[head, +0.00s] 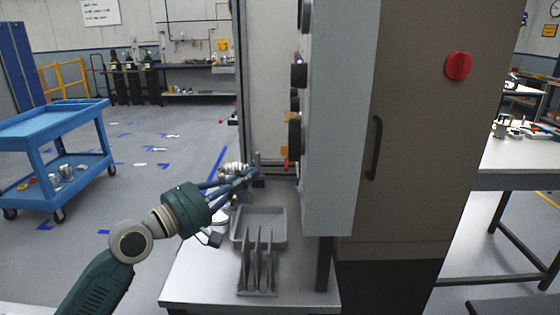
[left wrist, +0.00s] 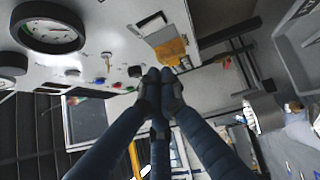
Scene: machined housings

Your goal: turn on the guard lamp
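The grey control panel (head: 338,120) shows nearly edge-on in the head view, with dark knobs sticking out of its left face. The left wrist view shows that face (left wrist: 110,45) with a round gauge (left wrist: 48,27), a key switch (left wrist: 107,57), small coloured buttons (left wrist: 98,82) and a black knob (left wrist: 135,72). I cannot tell which control belongs to the guard lamp, nor pick out the lamp itself. My left gripper (head: 254,172) is left of the panel's lower part, its fingertips (left wrist: 160,76) together, near the black knob; contact is unclear. My right gripper is out of view.
A grey tray (head: 236,236) and a slotted rack (head: 244,280) are on the bench (head: 195,282) below my left gripper. A red knob (head: 458,66) and a black handle (head: 375,148) are on the cabinet. A blue cart (head: 50,125) stands left on open floor.

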